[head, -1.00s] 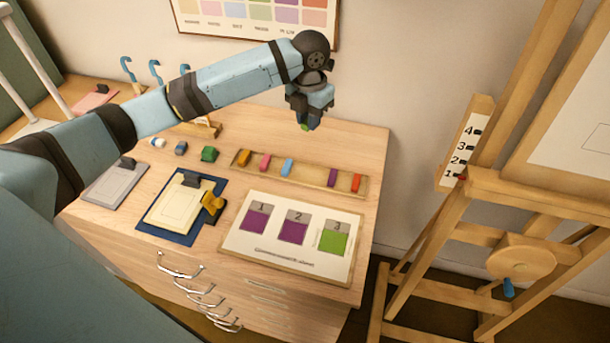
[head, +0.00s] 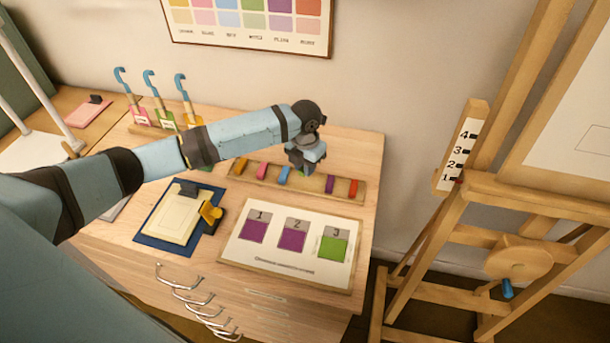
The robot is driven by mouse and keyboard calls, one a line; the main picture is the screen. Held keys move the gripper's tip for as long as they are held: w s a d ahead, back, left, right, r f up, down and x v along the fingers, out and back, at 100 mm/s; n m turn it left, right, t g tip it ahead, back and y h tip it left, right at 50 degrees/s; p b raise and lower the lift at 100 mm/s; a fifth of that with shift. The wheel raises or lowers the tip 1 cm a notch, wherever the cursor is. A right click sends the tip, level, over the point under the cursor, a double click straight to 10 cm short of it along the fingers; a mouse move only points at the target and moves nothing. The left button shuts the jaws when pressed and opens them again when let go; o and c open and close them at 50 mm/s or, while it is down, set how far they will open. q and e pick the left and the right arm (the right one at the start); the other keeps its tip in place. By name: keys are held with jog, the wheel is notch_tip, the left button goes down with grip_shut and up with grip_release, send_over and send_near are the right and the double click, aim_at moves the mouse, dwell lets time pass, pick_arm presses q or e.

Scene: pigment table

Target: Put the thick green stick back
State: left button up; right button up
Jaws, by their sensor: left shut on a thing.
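My left gripper (head: 304,165) is shut on the thick green stick (head: 305,173), which is mostly hidden by the fingers. It is low over the long wooden stick tray (head: 265,183), in the gap between the blue stick (head: 284,176) and the purple stick (head: 330,184). I cannot tell whether the green stick touches the tray. An orange stick (head: 240,164), a pink stick (head: 262,171) and a red stick (head: 353,187) also stand in the tray. My right gripper is not in view.
In front of the tray lies a numbered card (head: 265,261) with two purple patches and one green. Scoops stand in a rack (head: 143,129) at the back left. An easel (head: 460,230) stands right.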

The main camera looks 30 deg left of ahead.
aim_at(305, 184)
pick_arm(q)
jog(key=shift+f, duration=2.25)
jog(key=shift+f, duration=0.15)
jog(key=o, duration=0.8)
jog(key=shift+o, duration=0.2)
notch_tip(305, 184, up, 12)
jog(key=shift+r+b, duration=0.2)
jog(key=shift+b, duration=0.1)
